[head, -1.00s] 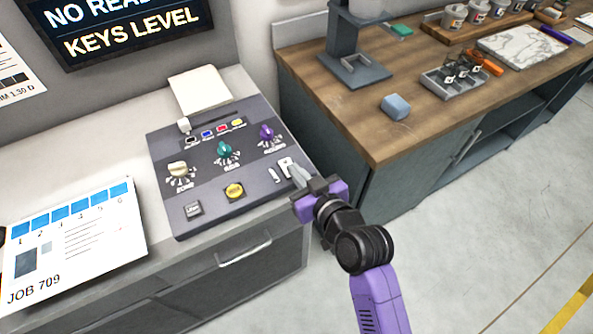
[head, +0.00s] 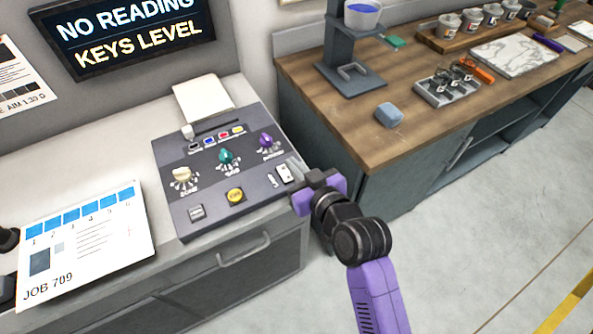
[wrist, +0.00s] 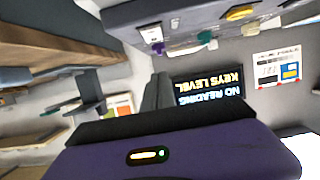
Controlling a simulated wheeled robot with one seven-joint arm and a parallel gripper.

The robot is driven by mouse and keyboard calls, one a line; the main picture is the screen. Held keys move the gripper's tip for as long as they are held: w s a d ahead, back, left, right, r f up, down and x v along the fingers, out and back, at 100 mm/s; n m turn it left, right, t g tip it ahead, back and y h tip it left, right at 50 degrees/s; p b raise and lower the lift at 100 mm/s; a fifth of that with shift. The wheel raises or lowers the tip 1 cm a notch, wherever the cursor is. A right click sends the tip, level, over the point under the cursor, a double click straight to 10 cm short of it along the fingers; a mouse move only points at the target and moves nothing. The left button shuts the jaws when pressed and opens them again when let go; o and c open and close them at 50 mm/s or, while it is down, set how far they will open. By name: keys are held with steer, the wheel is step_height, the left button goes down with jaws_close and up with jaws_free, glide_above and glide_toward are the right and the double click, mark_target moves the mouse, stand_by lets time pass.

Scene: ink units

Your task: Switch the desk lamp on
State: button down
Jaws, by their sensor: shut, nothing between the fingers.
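No desk lamp can be made out in either view. A dark grey control panel (head: 215,200) lies on the light bench, with knobs, buttons and a white rocker switch (head: 284,173) near its right edge. The white switch also shows in the wrist view (wrist: 152,33); I cannot tell which way it is set. My gripper (head: 297,167) is shut and empty, with its narrow fingers just right of the switch. I cannot tell if the fingertips touch the panel. In the wrist view the grey fingers (wrist: 155,95) point toward the panel and wall display.
A display (head: 130,35) reads "NO READING KEYS LEVEL". A job card (head: 85,240) leans at the left, beside a dark object (head: 8,240) cut by the frame. A wooden counter (head: 350,125) at the right holds a blue block (head: 389,114), a stand and several pots.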

steer(key=f+b+v, duration=0.2)
steer(key=b+v, duration=0.1)
steer(key=v, duration=0.6)
steer(key=shift+s+d+r, duration=0.15)
steer(key=shift+s+d, duration=0.2)
steer(key=shift+s, duration=0.25)
steer(key=d+r+m+t+h, duration=0.1)
steer(key=d+r+m+t, duration=0.1)
steer(key=d+r+t, duration=0.15)
steer(key=s+d+m+t+h, duration=0.2)
steer(key=s+d+m+h, duration=0.1)
steer(key=s+d, duration=0.35)
steer(key=s+d+f+m+g+h, duration=0.1)
steer(key=s+d, duration=0.3)
steer(key=s, duration=0.8)
steer(key=s+d+f+g+h+b, duration=0.1)
steer(key=s+d+f+h, duration=0.2)
steer(key=s, duration=0.9)
steer(key=shift+s+d+m+g, duration=0.25)
steer(key=shift+d+m+g, duration=0.15)
steer(key=shift+d, duration=0.65)
